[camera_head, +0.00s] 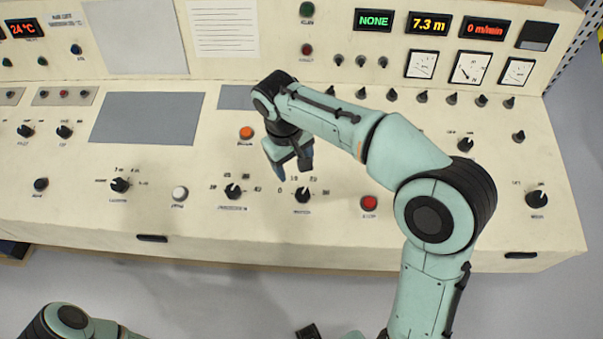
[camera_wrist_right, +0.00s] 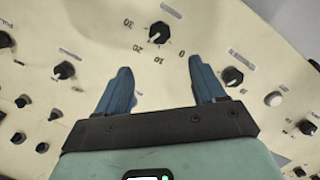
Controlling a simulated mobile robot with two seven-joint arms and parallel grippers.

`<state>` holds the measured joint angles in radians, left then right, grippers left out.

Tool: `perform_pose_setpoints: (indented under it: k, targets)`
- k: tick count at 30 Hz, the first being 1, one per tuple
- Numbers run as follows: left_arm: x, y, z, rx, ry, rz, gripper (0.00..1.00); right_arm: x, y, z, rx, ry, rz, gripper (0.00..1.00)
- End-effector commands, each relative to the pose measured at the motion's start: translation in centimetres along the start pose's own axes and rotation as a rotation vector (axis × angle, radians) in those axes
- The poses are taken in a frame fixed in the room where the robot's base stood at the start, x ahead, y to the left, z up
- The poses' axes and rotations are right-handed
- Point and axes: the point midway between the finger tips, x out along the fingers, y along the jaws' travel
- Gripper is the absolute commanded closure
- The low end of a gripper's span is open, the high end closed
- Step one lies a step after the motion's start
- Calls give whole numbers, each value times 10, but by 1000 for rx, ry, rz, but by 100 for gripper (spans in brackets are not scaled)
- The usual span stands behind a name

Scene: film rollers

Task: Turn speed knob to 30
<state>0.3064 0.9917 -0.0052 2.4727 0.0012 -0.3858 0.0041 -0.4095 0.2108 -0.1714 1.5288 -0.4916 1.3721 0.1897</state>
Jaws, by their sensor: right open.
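The speed knob (camera_head: 303,195) is a black knob on the cream sloping panel, with marks from 0 to 30 around it. In the right wrist view the knob (camera_wrist_right: 159,33) sits at top centre, ahead of the fingertips. Its pale pointer line seems to lean to the lower left, near the 20 mark; the exact setting is hard to read. My right gripper (camera_head: 293,174) is open and empty, with blue fingers just above and behind the knob, apart from it. The wrist view shows both spread fingers (camera_wrist_right: 158,70). My left gripper is out of view; only arm parts show at bottom left.
Another black knob (camera_head: 233,191) stands to the left, and a red button (camera_head: 369,202) to the right. An orange button (camera_head: 246,132) and a white button (camera_head: 180,193) are also near. The red speed display (camera_head: 483,28) reads 0 m/min.

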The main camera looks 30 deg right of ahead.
Motion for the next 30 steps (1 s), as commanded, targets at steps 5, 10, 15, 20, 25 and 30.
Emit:
perform_pose_setpoints:
  k: [5, 10, 15, 20, 25, 30]
  targets:
    - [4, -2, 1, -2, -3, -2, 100, 10, 2, 2, 3, -3, 5, 31]
    - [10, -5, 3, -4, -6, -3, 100, 43, 1, 2, 1, -5, 5, 31]
    - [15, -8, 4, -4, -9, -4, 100, 80, 2, 2, 2, -5, 4, 31]
    - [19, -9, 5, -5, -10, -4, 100, 108, 2, 2, 2, -4, 4, 31]
    - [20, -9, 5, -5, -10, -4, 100, 125, 2, 1, 2, -1, 3, 31]
    - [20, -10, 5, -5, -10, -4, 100, 130, 2, 1, 2, 1, 3, 31]
